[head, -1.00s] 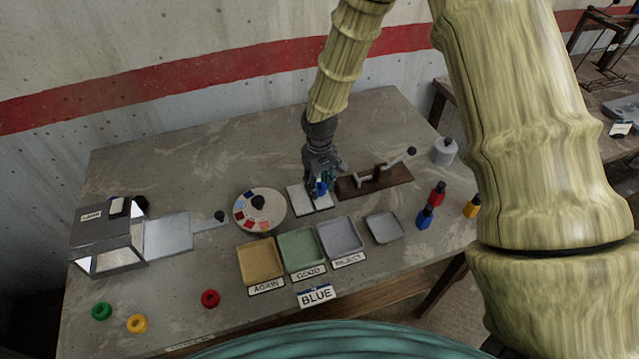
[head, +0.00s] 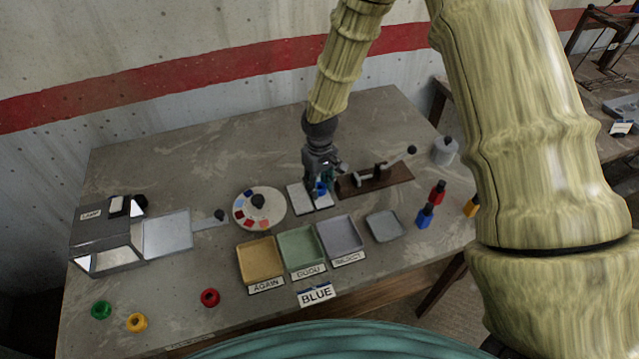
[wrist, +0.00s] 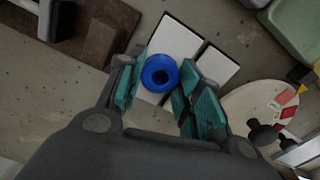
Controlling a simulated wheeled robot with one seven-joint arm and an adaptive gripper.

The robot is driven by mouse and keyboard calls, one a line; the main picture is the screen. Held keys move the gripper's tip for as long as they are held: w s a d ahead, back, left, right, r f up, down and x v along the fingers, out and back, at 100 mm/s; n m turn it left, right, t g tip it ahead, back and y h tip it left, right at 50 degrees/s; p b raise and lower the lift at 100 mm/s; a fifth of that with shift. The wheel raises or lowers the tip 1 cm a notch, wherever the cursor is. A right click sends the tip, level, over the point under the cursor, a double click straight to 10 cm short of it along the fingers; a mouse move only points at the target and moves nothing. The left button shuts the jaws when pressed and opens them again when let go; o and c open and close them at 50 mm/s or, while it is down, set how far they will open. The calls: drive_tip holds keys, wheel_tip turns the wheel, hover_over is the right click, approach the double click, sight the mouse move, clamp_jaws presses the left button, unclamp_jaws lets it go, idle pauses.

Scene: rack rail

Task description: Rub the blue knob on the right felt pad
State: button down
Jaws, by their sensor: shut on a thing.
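The blue knob (wrist: 160,73) is a ring-shaped piece with a dark centre hole. My gripper (wrist: 160,84) is shut on it, with teal fingers on either side. The knob also shows in the head view (head: 320,188), partly hidden by my gripper (head: 322,183). It is at the right felt pad (head: 322,200), the white pad nearer the lever fixture; that pad shows behind the knob in the wrist view (wrist: 172,38). I cannot tell how firmly the knob touches it. The left felt pad (head: 298,198) lies alongside, bare.
The lever fixture (head: 375,181) stands close on the right, the round colour disc (head: 272,210) on the left. AGAIN (head: 260,262), GOOD (head: 301,250) and REJECT (head: 341,238) trays lie in front. The lamp box (head: 105,236) is far left. Bare tabletop lies behind the pads.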

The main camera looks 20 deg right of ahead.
sight(323, 200)
drive_tip(key=shift+s+f, duration=0.1)
drive_tip(key=shift+s, duration=1.4)
drive_tip(key=shift+w, duration=0.1)
drive_tip(key=shift+w+p, duration=0.45)
drive_tip(key=shift+w, duration=0.35)
drive_tip(key=shift+w, duration=0.15)
drive_tip(key=shift+w, duration=0.5)
drive_tip(key=shift+w, duration=0.1)
drive_tip(key=shift+w, duration=0.6)
drive_tip(key=shift+w, duration=0.1)
